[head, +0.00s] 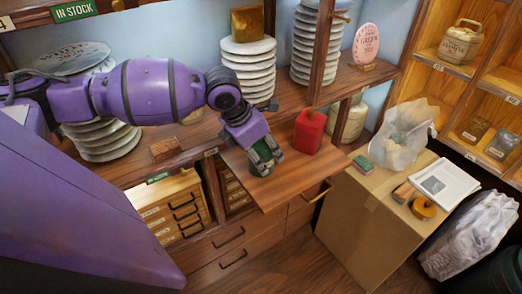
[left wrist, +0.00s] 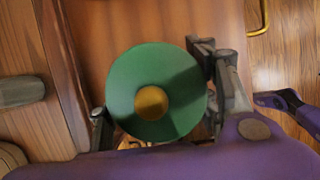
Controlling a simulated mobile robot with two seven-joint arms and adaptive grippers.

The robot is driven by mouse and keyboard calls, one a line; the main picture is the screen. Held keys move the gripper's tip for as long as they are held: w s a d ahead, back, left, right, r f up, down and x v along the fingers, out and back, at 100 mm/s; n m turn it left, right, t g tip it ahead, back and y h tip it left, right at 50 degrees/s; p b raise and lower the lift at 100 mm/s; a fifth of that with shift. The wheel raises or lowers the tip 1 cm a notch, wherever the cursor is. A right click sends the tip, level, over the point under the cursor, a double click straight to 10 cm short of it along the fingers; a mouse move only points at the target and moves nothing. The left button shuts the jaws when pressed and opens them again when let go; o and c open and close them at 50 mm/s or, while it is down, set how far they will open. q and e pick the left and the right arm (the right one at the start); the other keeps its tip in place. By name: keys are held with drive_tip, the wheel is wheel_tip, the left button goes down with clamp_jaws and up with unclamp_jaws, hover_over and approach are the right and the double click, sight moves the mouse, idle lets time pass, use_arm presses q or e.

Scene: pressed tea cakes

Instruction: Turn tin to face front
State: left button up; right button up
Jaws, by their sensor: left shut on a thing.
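The green tin (head: 262,158) stands on the pull-out wooden board, partly hidden by my left gripper (head: 258,152). My left gripper is shut on it, with fingers on either side. In the left wrist view the tin's round green lid (left wrist: 182,82) with a gold centre shows from above, between the gripper's fingers (left wrist: 160,98). Any label on the tin's side is hidden or too small to read. A red tin (head: 309,132) stands on the same board to the right, apart from the green one. A dark and purple part, perhaps my right gripper, shows at the left wrist view's right edge.
The board (head: 292,188) has bare room in front of the tins. A wooden block (head: 166,149) and stacked tea cakes (head: 248,70) stand on the counter. A cardboard box (head: 365,225) stands to the right, bearing a plastic bag (head: 403,135) and papers (head: 444,184).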

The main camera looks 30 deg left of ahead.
use_arm(q)
drive_tip(key=o, duration=1.4)
use_arm(e)
drive_tip(key=shift+w+a+r, duration=0.1)
drive_tip(key=shift+w+r, duration=0.2)
drive_tip(key=shift+w, duration=0.2)
drive_tip(key=shift+s, duration=0.1)
